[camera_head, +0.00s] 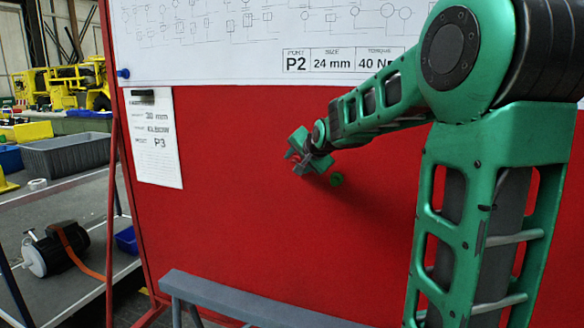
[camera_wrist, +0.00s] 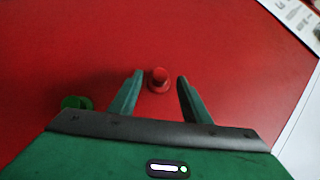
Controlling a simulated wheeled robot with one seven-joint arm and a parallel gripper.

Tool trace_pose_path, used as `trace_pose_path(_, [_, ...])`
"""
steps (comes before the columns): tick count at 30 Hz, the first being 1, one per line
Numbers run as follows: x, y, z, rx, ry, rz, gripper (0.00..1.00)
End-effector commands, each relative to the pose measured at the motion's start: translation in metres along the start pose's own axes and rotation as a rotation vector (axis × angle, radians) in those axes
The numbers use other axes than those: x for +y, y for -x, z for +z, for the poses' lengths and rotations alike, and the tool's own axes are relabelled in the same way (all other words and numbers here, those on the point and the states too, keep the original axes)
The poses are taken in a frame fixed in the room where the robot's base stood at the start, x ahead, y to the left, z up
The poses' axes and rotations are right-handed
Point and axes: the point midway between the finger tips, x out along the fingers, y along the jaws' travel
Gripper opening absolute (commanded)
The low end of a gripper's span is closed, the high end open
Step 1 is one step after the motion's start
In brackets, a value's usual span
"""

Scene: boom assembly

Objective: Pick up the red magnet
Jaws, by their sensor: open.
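The red magnet (camera_wrist: 159,79) is a small round knob on the red board. It shows in the wrist view between and a little beyond the fingertips of my gripper (camera_wrist: 158,80). My gripper is open, with one finger on each side of the magnet and clear space between. In the head view my gripper (camera_head: 301,160) is close to the red board, and the magnet is hard to make out there against the board and fingers. A green magnet (camera_head: 336,179) is on the board just beside my gripper; it also shows at the left in the wrist view (camera_wrist: 76,102).
The red board (camera_head: 240,210) carries a large white chart (camera_head: 230,40) above and a white note (camera_head: 156,140) at left. A blue magnet (camera_head: 123,73) sits at the chart's lower left corner. A grey rail (camera_head: 250,303) runs below the board.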

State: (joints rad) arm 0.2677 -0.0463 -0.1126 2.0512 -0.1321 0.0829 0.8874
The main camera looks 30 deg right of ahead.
Motion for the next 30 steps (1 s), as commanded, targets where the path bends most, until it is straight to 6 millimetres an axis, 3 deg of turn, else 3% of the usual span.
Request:
trace_pose_path(6, [0.000,-0.024,-0.001,0.000,0.000,0.001,0.43])
trace_pose_path(15, [-0.001,-0.027,-0.002,0.000,0.000,0.000,0.43])
trace_pose_path(21, [-0.001,-0.027,-0.002,0.000,0.000,0.000,0.00])
trace_pose_path(30, [-0.001,-0.026,-0.002,0.000,0.000,0.000,0.00])
